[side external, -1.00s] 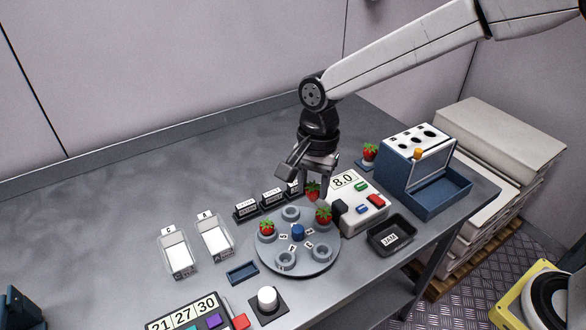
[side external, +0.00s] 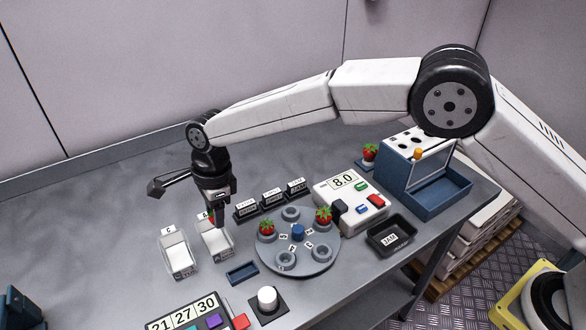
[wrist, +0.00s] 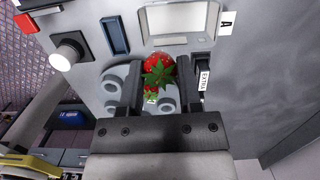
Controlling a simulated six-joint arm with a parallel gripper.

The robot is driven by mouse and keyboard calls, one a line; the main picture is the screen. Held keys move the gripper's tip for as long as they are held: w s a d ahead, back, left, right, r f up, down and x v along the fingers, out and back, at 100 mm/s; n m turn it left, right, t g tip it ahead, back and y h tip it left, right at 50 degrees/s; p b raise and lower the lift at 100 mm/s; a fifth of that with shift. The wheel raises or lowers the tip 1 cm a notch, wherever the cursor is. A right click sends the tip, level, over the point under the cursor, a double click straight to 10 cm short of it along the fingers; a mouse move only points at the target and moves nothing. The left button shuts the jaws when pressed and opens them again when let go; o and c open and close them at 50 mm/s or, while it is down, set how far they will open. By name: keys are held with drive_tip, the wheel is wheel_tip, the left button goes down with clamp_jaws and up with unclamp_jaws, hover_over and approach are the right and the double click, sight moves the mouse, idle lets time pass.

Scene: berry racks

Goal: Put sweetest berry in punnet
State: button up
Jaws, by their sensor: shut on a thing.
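My gripper (side external: 213,212) is shut on a red strawberry (wrist: 157,72) with green leaves, held between the two fingers in the wrist view. In the side view it is over the back end of the clear punnet labelled A (side external: 217,241), which also shows ahead of the fingers in the wrist view (wrist: 181,18). The fingers partly hide the held berry. A second clear punnet (side external: 178,257) stands to its left. Two other strawberries sit in cups on the round grey turntable (side external: 300,266), one at left (side external: 267,228) and one at right (side external: 323,216).
A device reading 8.0 (side external: 344,180), a black JAM tray (side external: 390,240) and a blue box (side external: 420,180) stand at right, with another strawberry (side external: 370,152) beside the box. Small black labelled blocks (side external: 272,198) line the turntable's back. A white button (side external: 267,297) stands in front.

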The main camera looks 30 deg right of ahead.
drive_tip(key=shift+w+a+f, duration=0.1)
drive_tip(key=shift+a+f, duration=0.1)
drive_tip(key=shift+a, duration=0.2)
drive_tip(key=shift+f, duration=0.25)
drive_tip(key=shift+f, duration=2.55)
drive_tip(key=o, duration=0.7)
drive_tip(key=shift+r, duration=0.1)
drive_tip(key=shift+r, duration=2.9)
